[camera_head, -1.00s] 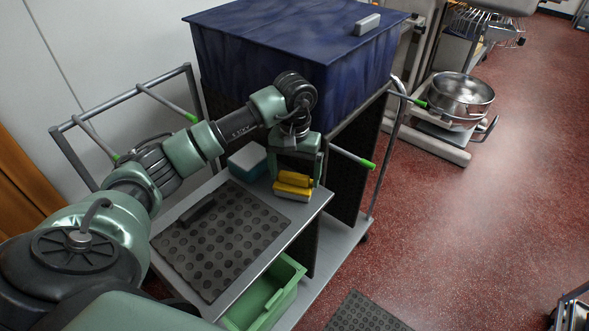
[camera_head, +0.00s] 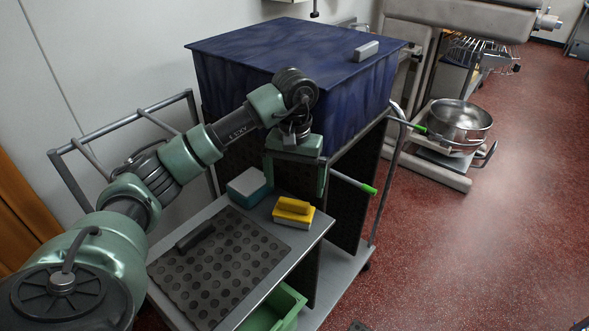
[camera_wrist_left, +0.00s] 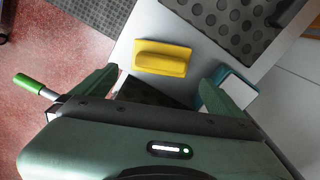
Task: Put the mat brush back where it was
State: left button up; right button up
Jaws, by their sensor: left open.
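A yellow block with a raised grip, which looks like the mat brush (camera_head: 293,212), lies flat on the grey cart top near its right corner. It also shows in the left wrist view (camera_wrist_left: 162,60), beyond and between the fingertips. My left gripper (camera_head: 297,178) hangs above and slightly behind it, open and empty, with clear space between the fingers and the block. The two spread fingers show in the left wrist view (camera_wrist_left: 160,86). My right gripper is in neither view.
A dotted dark mat (camera_head: 225,270) with a dark bar (camera_head: 195,237) on it covers the cart's left part. A blue-and-white block (camera_head: 248,187) stands behind. A large blue bin (camera_head: 270,70) rises close behind my gripper. A green crate (camera_head: 277,312) sits below.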

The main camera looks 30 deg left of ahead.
pick_arm(q)
notch_tip(320, 180, up, 6)
dwell(0.5)
